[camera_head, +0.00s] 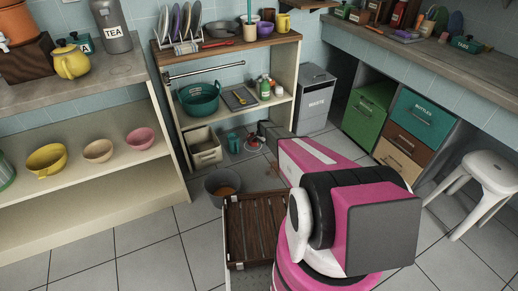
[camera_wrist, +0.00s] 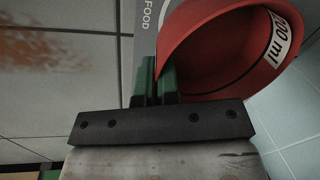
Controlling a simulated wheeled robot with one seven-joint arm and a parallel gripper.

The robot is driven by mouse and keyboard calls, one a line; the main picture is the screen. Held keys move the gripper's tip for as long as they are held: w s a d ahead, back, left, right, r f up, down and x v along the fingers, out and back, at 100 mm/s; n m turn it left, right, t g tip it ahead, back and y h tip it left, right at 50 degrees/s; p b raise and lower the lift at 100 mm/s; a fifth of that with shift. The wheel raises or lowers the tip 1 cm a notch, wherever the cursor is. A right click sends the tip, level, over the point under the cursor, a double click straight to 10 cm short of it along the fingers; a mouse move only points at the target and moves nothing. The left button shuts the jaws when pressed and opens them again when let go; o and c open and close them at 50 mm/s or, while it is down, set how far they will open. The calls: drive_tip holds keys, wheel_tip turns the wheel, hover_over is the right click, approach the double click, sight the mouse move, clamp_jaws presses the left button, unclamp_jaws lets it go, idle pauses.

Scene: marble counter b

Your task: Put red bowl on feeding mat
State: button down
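The red bowl (camera_wrist: 222,62), with a white volume label inside its wall, fills the upper right of the wrist view. My gripper (camera_wrist: 157,80) has its two green fingers close together at the bowl's left rim, one on each side; it looks shut on the rim. In the head view a small red and white round shape (camera_head: 253,144), probably the bowl, is on the floor by my gripper's end, partly hidden by my arm. A grey strip lettered FOOD (camera_wrist: 146,22) lies beside the bowl in the wrist view; it may be the feeding mat, mostly hidden.
A grey bucket (camera_head: 222,186) and a brown slatted rack (camera_head: 250,235) stand near my arm. A low shelf unit (camera_head: 230,110) is behind, with a green cup (camera_head: 233,143) by its foot. A grey waste bin (camera_head: 314,98) stands right. Tiled floor is free at front left.

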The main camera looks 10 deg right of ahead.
sight(259, 151)
drive_tip(key=shift+f, duration=2.7)
drive_tip(key=shift+f, duration=0.15)
drive_tip(key=c, duration=1.4)
unclamp_jaws()
drive_tip(key=shift+o, duration=0.2)
wheel_tip(259, 151, up, 12)
drive_tip(key=s+d, duration=0.1)
drive_tip(key=s, duration=0.1)
drive_tip(key=s+r+n, duration=0.3)
drive_tip(key=s+r, duration=1.1)
drive_tip(key=s, duration=0.3)
drive_tip(key=s+a+r+n+g, duration=0.1)
drive_tip(key=s+r+n, duration=0.2)
drive_tip(key=s+r, duration=1)
drive_tip(key=s+r+n+h, duration=0.1)
drive_tip(key=s+r+n, duration=0.3)
drive_tip(key=s+r, duration=1)
drive_tip(key=s, duration=0.7)
drive_tip(key=shift+a+r, duration=0.3)
drive_tip(key=shift+a, duration=0.05)
drive_tip(key=shift+s, duration=0.1)
